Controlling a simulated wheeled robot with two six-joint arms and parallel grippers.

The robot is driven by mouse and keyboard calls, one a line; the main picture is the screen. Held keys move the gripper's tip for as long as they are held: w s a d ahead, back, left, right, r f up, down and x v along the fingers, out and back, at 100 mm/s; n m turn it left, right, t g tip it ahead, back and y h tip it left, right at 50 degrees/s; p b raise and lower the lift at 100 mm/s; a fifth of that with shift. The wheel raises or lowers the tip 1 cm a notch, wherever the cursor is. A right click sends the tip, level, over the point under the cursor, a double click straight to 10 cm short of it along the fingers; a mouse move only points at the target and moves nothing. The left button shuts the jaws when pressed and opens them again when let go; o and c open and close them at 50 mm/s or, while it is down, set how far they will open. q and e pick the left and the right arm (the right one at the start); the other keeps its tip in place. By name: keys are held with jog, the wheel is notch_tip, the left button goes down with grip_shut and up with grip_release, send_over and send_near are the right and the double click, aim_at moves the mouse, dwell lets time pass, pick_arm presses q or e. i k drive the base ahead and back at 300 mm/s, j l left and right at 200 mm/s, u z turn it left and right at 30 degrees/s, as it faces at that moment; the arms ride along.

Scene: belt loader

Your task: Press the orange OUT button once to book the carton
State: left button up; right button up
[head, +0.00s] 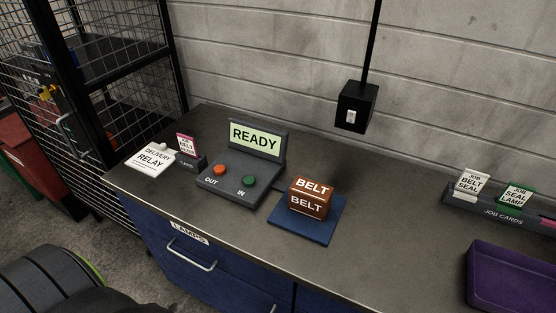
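The orange OUT button (219,170) is the left of two round buttons on a dark grey console (210,190) on the workbench. The green IN button (249,181) is to its right. The console's screen (255,138) reads READY on a pale green ground. A brown carton (310,196) labelled BELT sits on a blue mat (318,233), to the right of the console. Neither of my grippers is in view, and nothing covers the OUT button.
A job card rack (495,212) and purple tray (510,272) are at the right. A wire cage (120,80) stands at left. Bare benchtop lies between mat and rack.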

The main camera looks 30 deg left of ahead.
aim_at(220, 169)
jog(key=u, duration=1.4)
